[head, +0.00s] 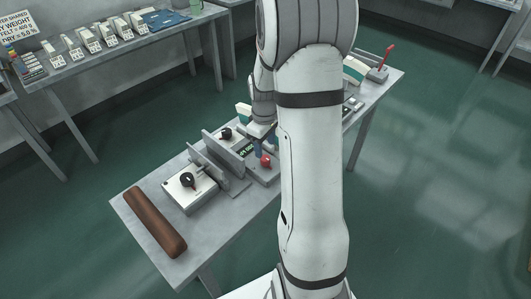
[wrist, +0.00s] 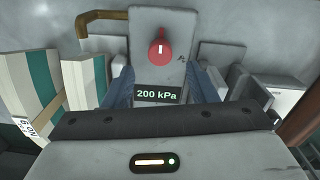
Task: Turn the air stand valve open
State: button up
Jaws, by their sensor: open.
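The air stand valve is a red knob (wrist: 161,48) with a white mark on a grey panel, above a display (wrist: 157,94) reading 200 kPa in the wrist view. The red knob (head: 265,160) also shows in the head view, on the stand at the middle of the table. My gripper (wrist: 163,82) is open, its blue fingers apart on either side of the panel, with nothing visibly held. In the head view my gripper (head: 263,140) is close to the red knob and partly hidden by my arm. I cannot tell whether a finger touches the stand.
A white box with a black knob (head: 190,181) and a brown roll (head: 155,221) occupy the near left of the table (head: 208,250). Upright grey plates (head: 226,156) stand beside the air stand. Green-and-cream striped blocks (wrist: 38,82) and a brass pipe (wrist: 101,16) show left of the panel.

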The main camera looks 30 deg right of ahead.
aim_at(265, 158)
jog(key=shift+f, duration=2.75)
jog(key=shift+c, duration=0.5)
